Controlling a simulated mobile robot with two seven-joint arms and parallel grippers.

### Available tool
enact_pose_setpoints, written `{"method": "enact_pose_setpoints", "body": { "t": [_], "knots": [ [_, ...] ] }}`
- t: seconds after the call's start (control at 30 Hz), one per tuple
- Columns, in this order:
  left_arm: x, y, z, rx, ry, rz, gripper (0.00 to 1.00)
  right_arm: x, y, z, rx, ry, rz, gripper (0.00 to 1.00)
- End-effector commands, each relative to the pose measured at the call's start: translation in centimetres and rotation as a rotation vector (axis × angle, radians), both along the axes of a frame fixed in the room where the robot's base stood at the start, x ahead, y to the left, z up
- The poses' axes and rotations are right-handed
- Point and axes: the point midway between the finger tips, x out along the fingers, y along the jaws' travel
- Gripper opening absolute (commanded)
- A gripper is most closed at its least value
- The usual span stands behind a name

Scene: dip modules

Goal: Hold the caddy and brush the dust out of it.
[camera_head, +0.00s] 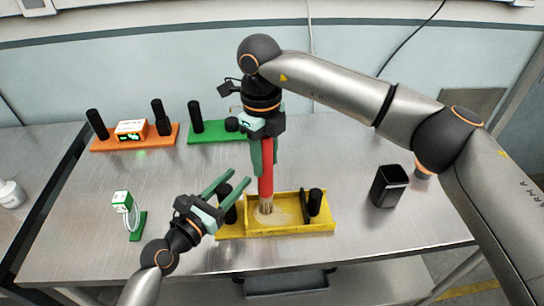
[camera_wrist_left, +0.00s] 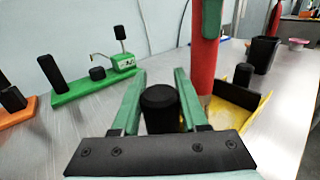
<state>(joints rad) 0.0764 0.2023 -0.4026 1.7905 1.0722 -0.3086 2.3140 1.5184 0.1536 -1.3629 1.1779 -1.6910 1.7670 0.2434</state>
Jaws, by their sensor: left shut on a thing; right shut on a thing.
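The yellow caddy (camera_head: 300,230) lies near the table's front edge, with a black post at each end; it also shows in the left wrist view (camera_wrist_left: 240,97). My left gripper (camera_head: 238,180) is shut on the caddy's left black post (camera_wrist_left: 160,108), one finger on each side. My right gripper (camera_head: 263,168) is shut on the red handle of the brush (camera_head: 266,182), held upright. The brush's pale bristles point down inside the caddy tray and seem to touch its floor. Pale dust (camera_head: 284,217) shows on the floor around the bristles. The gripped post partly hides the tray's left end.
An orange module (camera_head: 163,140) and a green module (camera_head: 205,137) stand at the back left. A small green stand with a white top (camera_head: 121,198) is at the left. A black open bin (camera_head: 389,186) stands to the right. Table between bin and caddy is clear.

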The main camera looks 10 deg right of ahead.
Motion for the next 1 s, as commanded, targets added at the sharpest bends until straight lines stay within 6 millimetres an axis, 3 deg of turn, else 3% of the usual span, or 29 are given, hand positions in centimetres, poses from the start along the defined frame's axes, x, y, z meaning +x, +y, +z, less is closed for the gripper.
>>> {"method": "enact_pose_setpoints", "body": {
  "t": [0.6, 1.0],
  "knots": [
    [-0.1, -0.1, 0.1, -0.001, -0.003, -0.003, 0.00, -0.2, 2.6, 0.0, 0.006, 0.006, 0.004, 0.00],
    [-0.1, -0.2, 0.1, -0.002, -0.001, -0.004, 0.00, -0.1, 0.7, 0.4, 0.006, 0.003, 0.003, 0.00]
  ]
}}
